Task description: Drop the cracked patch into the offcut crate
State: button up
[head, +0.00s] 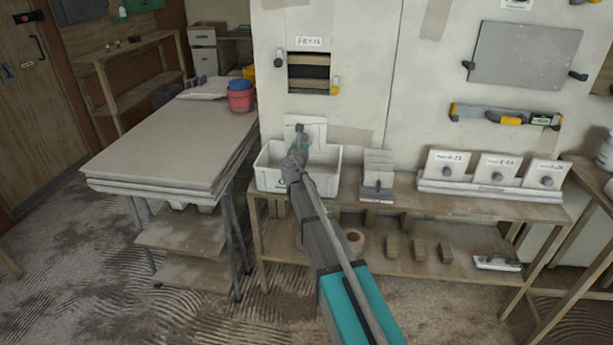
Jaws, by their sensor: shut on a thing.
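My gripper (300,135) is shut on a pale square patch (317,131), held upright at the end of my outstretched arm. A faint dark line shows on the patch, but it is too small to tell for certain that it is a crack. My gripper covers part of the patch's face. The white offcut crate (329,183) stands on the low bench against the wall. In the head view the patch appears over the crate's back rim; its exact height and depth are hard to tell. My arm hides part of the crate and its inside.
Farther right, three labelled patches with knobs stand in a rack (490,188). A wall opening (308,72) is above the crate. A board-topped table (170,140) stands left.

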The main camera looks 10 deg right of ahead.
jog(key=shift+f+b, duration=1.1)
jog(key=shift+f, duration=0.35)
jog(key=o, duration=1.2)
jog(key=shift+c, duration=0.2)
jog(key=v, duration=1.2)
